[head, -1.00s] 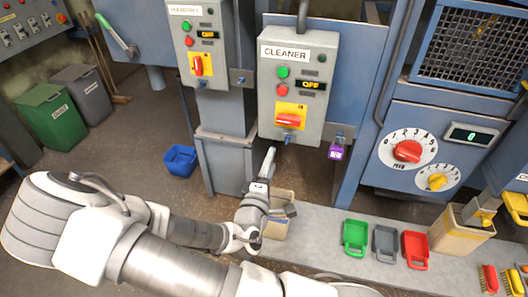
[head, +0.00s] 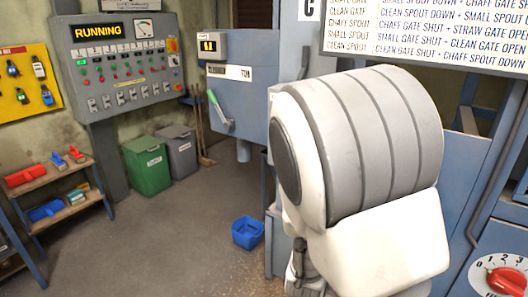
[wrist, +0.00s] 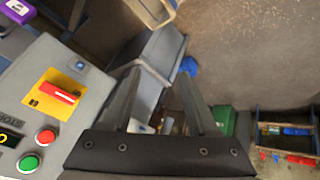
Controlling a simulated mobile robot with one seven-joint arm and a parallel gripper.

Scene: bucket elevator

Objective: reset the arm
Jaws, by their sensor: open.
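My arm (head: 365,150) is folded up large in front of the head camera and covers the middle right of that view. My gripper (wrist: 160,92) shows only in the wrist view, with its two dark fingers apart and nothing held between them. In that view a grey control box (wrist: 70,65) is close to the left of the fingers. It carries a red switch (wrist: 57,93) on a yellow plate, and a red and a green button. I cannot tell whether the gripper touches the box. In the head view my gripper is hidden or out of frame.
A blue bucket (head: 247,233) stands on the floor left of my arm. Behind are a green bin (head: 147,165) and a grey bin (head: 178,150). A panel reading RUNNING (head: 115,70) is on the wall. A shelf (head: 70,200) stands at left. The floor between is clear.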

